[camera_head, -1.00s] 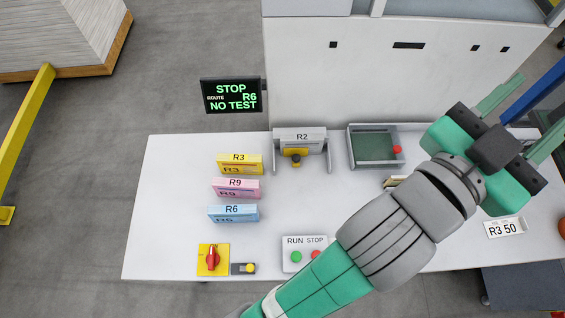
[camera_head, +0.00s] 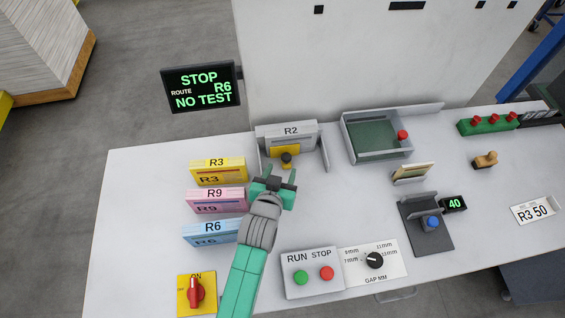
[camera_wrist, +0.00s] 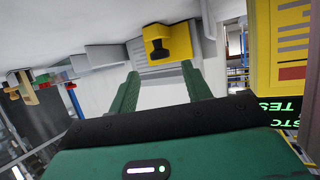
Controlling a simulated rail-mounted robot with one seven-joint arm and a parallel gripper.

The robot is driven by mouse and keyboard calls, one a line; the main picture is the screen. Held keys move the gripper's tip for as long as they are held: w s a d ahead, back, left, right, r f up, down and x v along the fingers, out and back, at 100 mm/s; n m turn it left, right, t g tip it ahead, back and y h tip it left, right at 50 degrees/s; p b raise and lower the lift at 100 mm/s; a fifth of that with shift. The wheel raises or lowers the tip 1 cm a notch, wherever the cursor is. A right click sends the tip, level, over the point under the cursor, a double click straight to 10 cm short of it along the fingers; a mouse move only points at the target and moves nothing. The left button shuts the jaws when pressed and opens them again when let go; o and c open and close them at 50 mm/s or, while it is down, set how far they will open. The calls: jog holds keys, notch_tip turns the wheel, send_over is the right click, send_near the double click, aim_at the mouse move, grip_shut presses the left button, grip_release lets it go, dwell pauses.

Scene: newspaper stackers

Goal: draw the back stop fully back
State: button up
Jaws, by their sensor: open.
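No part is labelled as the back stop, so I cannot tell for sure which one it is. The green-floored tray (camera_head: 372,137) has grey walls and a red knob (camera_head: 403,134) at its right side. A dark plate (camera_head: 428,240) carries a grey upright piece and a blue knob (camera_head: 432,222). My gripper (camera_head: 279,171) is open and empty, just in front of the grey R2 holder (camera_head: 287,131). In the wrist view, my gripper's fingers (camera_wrist: 161,70) point at the holder's yellow block (camera_wrist: 177,40) with its black knob (camera_wrist: 157,48), apart from it.
R3 (camera_head: 218,170), R9 (camera_head: 216,200) and R6 (camera_head: 210,232) boxes stand left of my arm. The RUN/STOP box (camera_head: 312,272), gap dial (camera_head: 374,261) and red switch (camera_head: 196,293) line the front. The display (camera_head: 202,87) reads STOP.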

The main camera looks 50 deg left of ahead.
aim_at(286, 159)
jog(key=x, duration=0.5)
jog(key=shift+w+b, duration=0.1)
jog(key=shift+b, duration=0.3)
grip_shut()
